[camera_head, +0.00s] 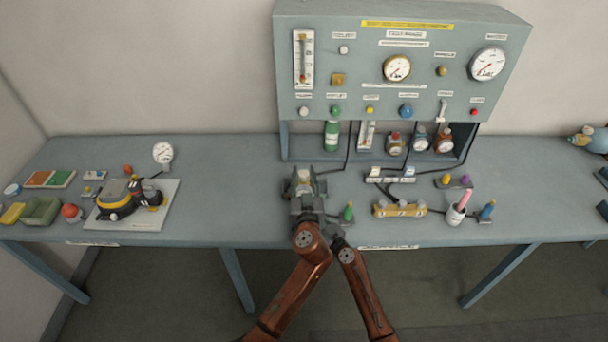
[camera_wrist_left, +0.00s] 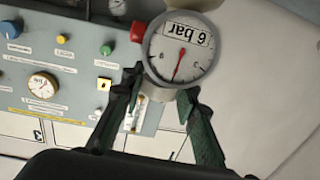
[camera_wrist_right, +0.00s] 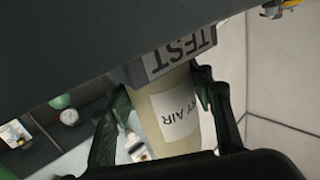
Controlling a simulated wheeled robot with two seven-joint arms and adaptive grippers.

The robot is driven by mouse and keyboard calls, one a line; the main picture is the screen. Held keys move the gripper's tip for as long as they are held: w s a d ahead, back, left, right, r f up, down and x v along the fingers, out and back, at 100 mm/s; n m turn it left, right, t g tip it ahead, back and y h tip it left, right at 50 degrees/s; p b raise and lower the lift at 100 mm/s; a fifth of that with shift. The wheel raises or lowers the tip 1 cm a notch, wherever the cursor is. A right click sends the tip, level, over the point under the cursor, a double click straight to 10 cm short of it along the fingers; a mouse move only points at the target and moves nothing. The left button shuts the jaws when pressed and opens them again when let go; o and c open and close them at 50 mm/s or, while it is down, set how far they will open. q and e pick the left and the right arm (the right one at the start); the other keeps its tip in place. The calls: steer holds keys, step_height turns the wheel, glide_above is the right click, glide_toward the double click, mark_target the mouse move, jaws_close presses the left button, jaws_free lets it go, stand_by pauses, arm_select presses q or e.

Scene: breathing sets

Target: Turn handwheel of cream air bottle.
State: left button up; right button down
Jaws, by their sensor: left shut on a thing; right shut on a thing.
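The cream air bottle (camera_wrist_right: 178,112) with a DRY AIR label stands between the fingers of my right gripper (camera_wrist_right: 162,86), which is shut on its body. In the left wrist view a round gauge (camera_wrist_left: 183,48) reading "6 bar" sits at the bottle's valve end, with a red knob (camera_wrist_left: 138,31) beside it. My left gripper (camera_wrist_left: 161,84) is shut around the valve head by the gauge; the gauge partly hides what its fingers touch. In the head view my left gripper (camera_head: 305,202) covers much of the bottle (camera_head: 304,175), and my right gripper is mostly hidden.
A grey block marked TEST (camera_wrist_right: 172,60) adjoins the bottle. A panel cabinet (camera_head: 400,60) stands behind on the bench (camera_head: 225,200). A green cone-like item (camera_head: 347,212) and a yellow manifold (camera_head: 400,209) are close on the right.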

arm_select(q)
steer(key=o, duration=1.2)
steer(key=shift+m+h, duration=0.3)
steer(key=shift+a+m+h, duration=0.1)
steer(key=shift+m+h, duration=0.3)
steer(key=shift+h, duration=0.4)
steer(key=shift+d+r+m+g+h, duration=0.1)
steer(key=shift+m+g+h, duration=0.2)
steer(key=shift+m+h, duration=1)
steer(key=shift+d+r+m+g+h, duration=0.1)
steer(key=shift+m+g+h, duration=0.2)
steer(key=shift+m+h, duration=1)
steer(key=shift+m+g+h, duration=0.4)
steer(key=shift+g+h, duration=0.3)
steer(key=shift+h, duration=1)
steer(key=shift+f+m+g+h, duration=0.2)
steer(key=shift+m+g+h, duration=0.85)
steer(key=shift+h, duration=0.25)
steer(key=shift+s+a+f+g+h, duration=0.1)
steer(key=shift+s+a+g+h, duration=0.1)
steer(key=shift+a+g+h, duration=0.1)
steer(key=v, duration=1.1)
steer(key=shift+s, duration=0.3)
